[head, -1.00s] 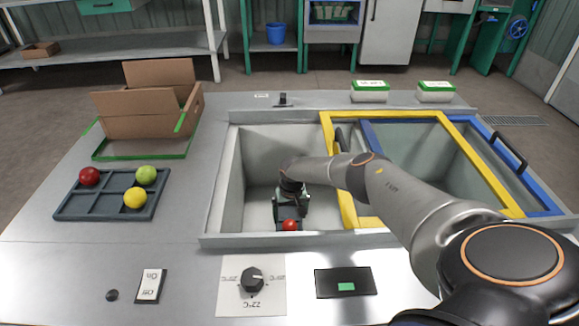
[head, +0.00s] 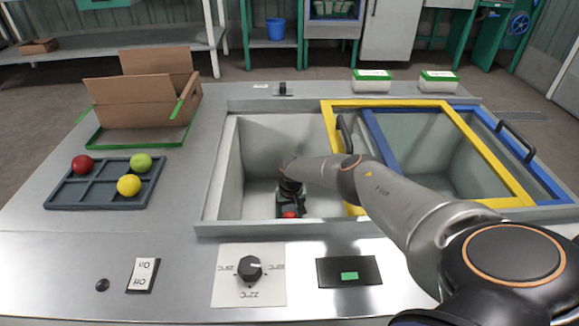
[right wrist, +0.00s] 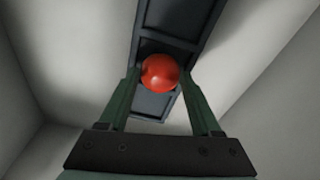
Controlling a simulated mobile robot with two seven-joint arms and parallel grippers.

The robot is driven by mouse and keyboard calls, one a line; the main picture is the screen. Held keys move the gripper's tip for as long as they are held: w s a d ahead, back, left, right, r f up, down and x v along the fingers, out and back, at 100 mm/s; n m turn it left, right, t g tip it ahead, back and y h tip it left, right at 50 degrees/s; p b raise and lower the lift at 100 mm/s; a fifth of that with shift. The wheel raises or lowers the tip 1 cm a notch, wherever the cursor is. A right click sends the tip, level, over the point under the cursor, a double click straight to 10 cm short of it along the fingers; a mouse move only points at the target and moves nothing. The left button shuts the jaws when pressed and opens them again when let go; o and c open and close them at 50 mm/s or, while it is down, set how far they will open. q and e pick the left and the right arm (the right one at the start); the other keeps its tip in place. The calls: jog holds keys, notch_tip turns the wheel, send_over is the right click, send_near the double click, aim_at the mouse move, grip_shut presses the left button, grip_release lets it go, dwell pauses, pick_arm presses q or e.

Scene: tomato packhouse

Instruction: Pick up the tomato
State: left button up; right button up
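The red tomato (head: 289,214) is low in the open left basin (head: 228,190), near its front wall. In the right wrist view the tomato (right wrist: 160,73) lies between the fingertips of my right gripper (right wrist: 161,80), over a dark compartmented tray (right wrist: 155,104). The fingers are apart, one on each side, with only a slim gap visible to the tomato. In the head view my right gripper (head: 290,205) reaches down into the basin, and its arm hides part of the basin. My left gripper is not in view.
A yellow-framed lid (head: 331,125) and a blue-framed lid (head: 375,140) cover the right side. A grey tray (head: 95,195) with red, green and yellow tomatoes stands left, by an open cardboard box (head: 135,118). Basin walls (right wrist: 265,100) rise around my gripper.

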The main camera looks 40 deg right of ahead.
jog(key=c, duration=0.4)
